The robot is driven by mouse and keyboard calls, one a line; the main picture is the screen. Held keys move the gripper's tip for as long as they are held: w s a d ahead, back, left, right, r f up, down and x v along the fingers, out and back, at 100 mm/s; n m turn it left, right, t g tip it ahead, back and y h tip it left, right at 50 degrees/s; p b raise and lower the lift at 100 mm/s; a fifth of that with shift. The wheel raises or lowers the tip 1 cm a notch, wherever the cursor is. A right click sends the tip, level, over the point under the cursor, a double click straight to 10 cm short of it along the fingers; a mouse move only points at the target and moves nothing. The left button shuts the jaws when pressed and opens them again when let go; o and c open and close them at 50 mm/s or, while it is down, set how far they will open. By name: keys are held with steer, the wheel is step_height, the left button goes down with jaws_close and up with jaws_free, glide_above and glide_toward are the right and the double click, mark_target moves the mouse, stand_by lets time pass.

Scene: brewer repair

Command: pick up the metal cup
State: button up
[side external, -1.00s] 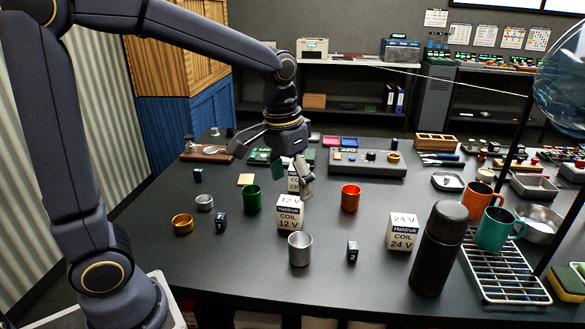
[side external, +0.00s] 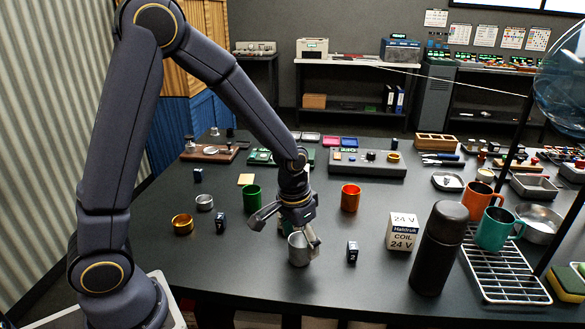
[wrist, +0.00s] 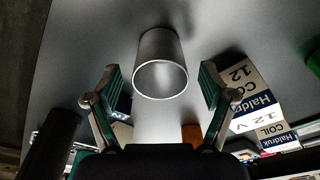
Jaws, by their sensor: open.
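The metal cup (side external: 297,254) stands upright on the dark table near its front edge, partly covered by a finger in the side view. My gripper (side external: 289,230) is open and pointing down at the cup from above. In the wrist view the cup (wrist: 160,50) shows between the two spread fingers of my gripper (wrist: 160,78), its open rim facing the camera. Gaps show on both sides of it, and neither finger appears to touch it. How far the fingertips reach down beside the cup is unclear.
A small dark block (side external: 352,252) stands right of the cup. A 24 V coil box (side external: 403,232) and black flask (side external: 438,250) are further right. 12 V coil boxes (wrist: 255,95) show in the wrist view. A green cup (side external: 252,197) and orange cup (side external: 350,198) stand behind.

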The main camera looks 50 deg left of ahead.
steer(key=shift+f, duration=0.45)
steer(key=shift+c, duration=0.2)
steer(key=c, duration=1.2)
steer(key=shift+c, duration=0.2)
